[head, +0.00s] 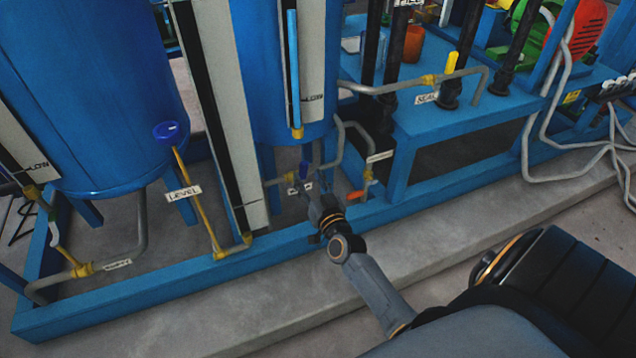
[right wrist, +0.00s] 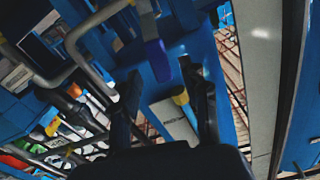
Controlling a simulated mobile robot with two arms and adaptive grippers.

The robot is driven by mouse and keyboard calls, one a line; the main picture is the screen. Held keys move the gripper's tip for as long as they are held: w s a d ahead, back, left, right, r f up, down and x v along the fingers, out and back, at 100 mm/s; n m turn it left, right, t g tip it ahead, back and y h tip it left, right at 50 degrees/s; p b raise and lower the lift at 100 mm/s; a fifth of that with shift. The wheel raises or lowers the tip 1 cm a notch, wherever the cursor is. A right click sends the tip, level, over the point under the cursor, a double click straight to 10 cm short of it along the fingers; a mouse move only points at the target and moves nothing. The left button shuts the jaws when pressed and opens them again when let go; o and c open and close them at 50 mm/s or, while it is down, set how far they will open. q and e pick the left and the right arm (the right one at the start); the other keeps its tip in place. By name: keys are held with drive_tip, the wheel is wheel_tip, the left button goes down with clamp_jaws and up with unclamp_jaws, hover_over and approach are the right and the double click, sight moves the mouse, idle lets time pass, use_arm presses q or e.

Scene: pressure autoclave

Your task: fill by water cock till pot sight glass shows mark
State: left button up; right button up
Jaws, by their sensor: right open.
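A blue pot (head: 262,75) stands at the top middle of the head view. Its sight glass (head: 292,70) is an upright tube, blue along most of its visible length, in front of a white scale board (head: 313,60) marked LOW. A small cock with a blue handle (head: 303,168) sits on the pipe below the pot. My right gripper (head: 306,186) is open at this cock. In the right wrist view the blue handle (right wrist: 157,60) shows beyond and between the open fingers (right wrist: 165,95); contact is not clear. My left gripper is out of view.
A cock with an orange handle (head: 357,194) is close on the right. The blue frame rail (head: 290,238) runs below. A blue bench (head: 450,115) with pipes stands right.

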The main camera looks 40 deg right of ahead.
drive_tip(key=v, duration=0.7)
drive_tip(key=shift+s, duration=0.35)
drive_tip(key=shift+a, duration=0.1)
idle(6.8)
